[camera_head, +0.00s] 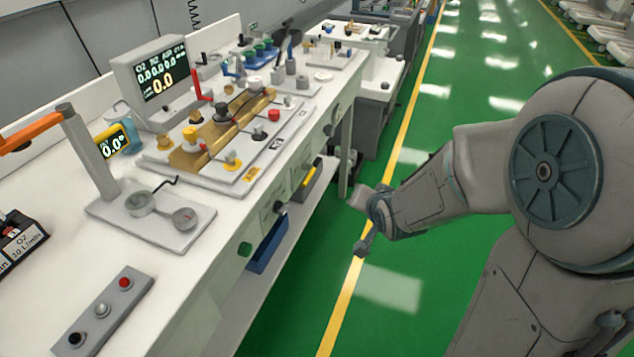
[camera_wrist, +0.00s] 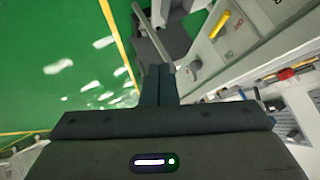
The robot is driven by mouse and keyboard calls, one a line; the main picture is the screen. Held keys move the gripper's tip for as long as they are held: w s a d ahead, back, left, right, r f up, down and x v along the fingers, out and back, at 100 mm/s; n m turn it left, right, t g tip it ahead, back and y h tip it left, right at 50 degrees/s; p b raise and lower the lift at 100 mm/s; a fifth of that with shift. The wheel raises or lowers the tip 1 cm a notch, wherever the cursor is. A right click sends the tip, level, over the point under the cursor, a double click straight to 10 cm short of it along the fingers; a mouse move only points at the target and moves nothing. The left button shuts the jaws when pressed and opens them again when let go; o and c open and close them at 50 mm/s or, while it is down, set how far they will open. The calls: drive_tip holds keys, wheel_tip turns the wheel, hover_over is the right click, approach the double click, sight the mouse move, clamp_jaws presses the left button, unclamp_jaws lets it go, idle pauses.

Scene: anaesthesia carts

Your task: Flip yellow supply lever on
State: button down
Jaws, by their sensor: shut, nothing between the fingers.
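In the head view, a yellow knob (camera_head: 190,134) and a yellow-based fitting (camera_head: 232,161) stand on the raised panel on the bench. A yellow bar-like part (camera_head: 307,178) sits on the bench's front face; a yellow bar also shows in the wrist view (camera_wrist: 221,24). I cannot tell for certain which is the supply lever, or its position. My gripper (camera_wrist: 158,84) is shut and empty in the wrist view. In the head view my arm (camera_head: 430,196) reaches left over the green floor, to the right of the bench front and apart from it.
A monitor (camera_head: 162,77) and a red lever (camera_head: 203,85) stand on the bench. A blue bin (camera_head: 267,243) hangs under the bench edge. The green aisle (camera_head: 440,300) is clear.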

drive_tip(key=w+a+f+m+t+y+b, duration=0.1)
drive_tip(key=a+f+m+t+y+b, duration=0.2)
drive_tip(key=f+m+t+b, duration=0.2)
drive_tip(key=w+a+f+m+t+y+b, duration=0.1)
drive_tip(key=a+f+m+t+y+b, duration=0.1)
drive_tip(key=f+m+t+b, duration=0.4)
wheel_tip(320, 180, down, 5)
drive_tip(key=m+b, duration=0.3)
drive_tip(key=b, duration=0.4)
drive_tip(key=shift+a+r+m+y, duration=0.2)
drive_tip(key=shift+a+m+y, duration=0.2)
drive_tip(key=shift+w, duration=0.1)
drive_tip(key=s+a+r+b+x, duration=0.1)
drive_tip(key=a+b+x, duration=0.1)
drive_tip(key=x, duration=1)
drive_tip(key=shift+a+r, duration=0.2)
drive_tip(key=shift+r, duration=0.15)
drive_tip(key=shift+w, duration=0.15)
